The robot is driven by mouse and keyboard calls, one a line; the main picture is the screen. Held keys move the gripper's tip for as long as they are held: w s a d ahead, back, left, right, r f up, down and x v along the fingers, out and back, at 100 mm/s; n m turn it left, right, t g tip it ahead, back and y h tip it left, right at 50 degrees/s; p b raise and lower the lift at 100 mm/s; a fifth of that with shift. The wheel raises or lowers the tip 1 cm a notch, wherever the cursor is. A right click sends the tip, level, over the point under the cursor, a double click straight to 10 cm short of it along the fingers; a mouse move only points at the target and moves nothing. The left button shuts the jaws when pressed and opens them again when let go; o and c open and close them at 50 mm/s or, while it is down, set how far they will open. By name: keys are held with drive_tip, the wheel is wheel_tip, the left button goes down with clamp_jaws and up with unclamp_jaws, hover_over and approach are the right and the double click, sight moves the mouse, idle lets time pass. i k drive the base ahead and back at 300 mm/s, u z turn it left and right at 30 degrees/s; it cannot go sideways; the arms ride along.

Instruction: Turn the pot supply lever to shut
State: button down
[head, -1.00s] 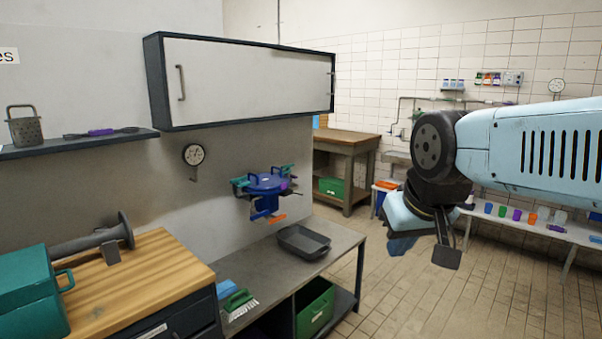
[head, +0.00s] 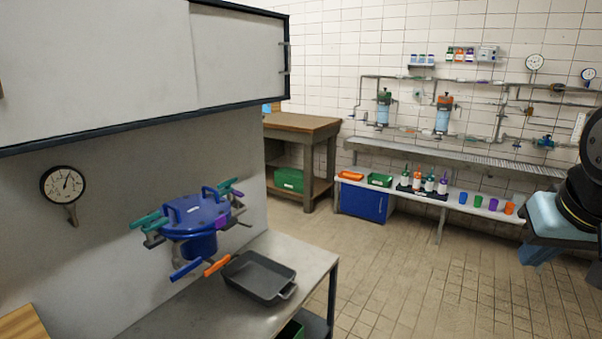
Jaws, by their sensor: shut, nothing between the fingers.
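A blue lidded pot (head: 200,222) is mounted by the grey wall above the steel bench, with teal clamp handles at its sides. A blue lever (head: 186,269) and an orange lever (head: 217,265) stick out below it, toward me. A small purple part (head: 223,223) sits at its right. No readable label tells which one is the supply lever. My gripper (head: 543,252) is at the right edge, partly cut off, shut and empty. It is far to the right of the pot and touches nothing that I can see.
A dark tray (head: 262,276) lies on the steel bench (head: 180,312) under the pot. A wall cabinet (head: 150,60) overhangs at upper left, and a gauge (head: 63,184) hangs left of the pot. The tiled floor (head: 400,270) between bench and far shelf is open.

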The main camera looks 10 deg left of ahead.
sight(235, 193)
drive_tip(key=u, duration=0.1)
drive_tip(key=i, duration=1.1)
drive_tip(key=u, duration=0.75)
drive_tip(key=i, duration=0.35)
drive_tip(key=u, duration=0.25)
drive_tip(key=k, duration=0.9)
drive_tip(key=u, duration=0.15)
drive_tip(key=i, duration=0.9)
drive_tip(key=z, duration=0.05)
